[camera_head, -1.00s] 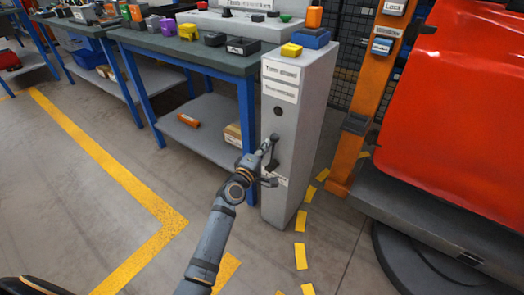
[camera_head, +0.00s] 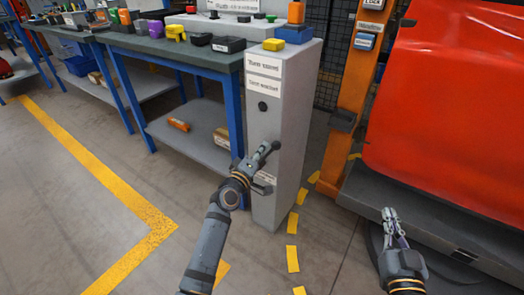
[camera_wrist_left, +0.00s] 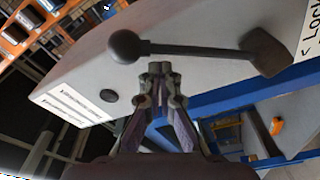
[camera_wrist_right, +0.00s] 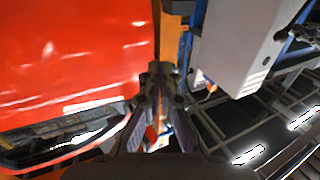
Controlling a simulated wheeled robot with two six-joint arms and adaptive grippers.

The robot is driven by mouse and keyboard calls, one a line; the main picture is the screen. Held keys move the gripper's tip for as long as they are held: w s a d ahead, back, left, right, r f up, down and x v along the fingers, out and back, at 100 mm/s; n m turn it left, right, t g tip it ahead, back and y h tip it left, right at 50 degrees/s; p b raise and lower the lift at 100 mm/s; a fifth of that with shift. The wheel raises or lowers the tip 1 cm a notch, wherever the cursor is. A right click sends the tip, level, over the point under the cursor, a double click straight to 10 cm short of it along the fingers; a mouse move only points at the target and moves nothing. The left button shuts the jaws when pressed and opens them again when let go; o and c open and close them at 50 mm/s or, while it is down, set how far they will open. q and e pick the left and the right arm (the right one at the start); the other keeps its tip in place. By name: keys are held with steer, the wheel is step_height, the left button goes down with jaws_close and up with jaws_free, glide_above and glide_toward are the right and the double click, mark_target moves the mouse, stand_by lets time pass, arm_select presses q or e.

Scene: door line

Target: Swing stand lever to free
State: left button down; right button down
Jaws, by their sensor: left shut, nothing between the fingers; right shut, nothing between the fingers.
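The grey stand (camera_head: 283,125) is an upright pillar at the end of the workbench. Its lever (camera_head: 268,151) is a dark rod on the front face with a ball knob. In the left wrist view the lever (camera_wrist_left: 195,50) runs from the round knob at left to a block-shaped pivot at right, beside a partly cut-off label starting "Loc" (camera_wrist_left: 308,38). My left gripper (camera_head: 250,163) is shut and empty, its tips close to the rod near the knob; I cannot tell whether they touch. My right gripper (camera_head: 388,213) is shut and empty, away from the stand at the right.
A red panel (camera_head: 450,100) and its dark platform (camera_head: 420,205) fill the right side. An orange post (camera_head: 352,110) stands between it and the stand. The workbench (camera_head: 170,52) holds several small coloured objects. Open floor (camera_head: 60,190) lies at the left.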

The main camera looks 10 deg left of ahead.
arm_select(q)
steer(key=shift+s+d+f, duration=0.15)
steer(key=shift+d+f, duration=0.05)
steer(key=shift+d, duration=0.25)
steer(key=shift+f+b, duration=0.1)
steer(key=shift+b, duration=0.2)
steer(key=shift+d, duration=0.1)
arm_select(e)
step_height(320, 180, up, 8)
steer(key=t, duration=0.3)
steer(key=shift+s+d+t+y, duration=0.3)
steer(key=shift+s+d+t, duration=0.05)
steer(key=shift+d+t, duration=0.05)
arm_select(q)
steer(key=shift+f, duration=0.15)
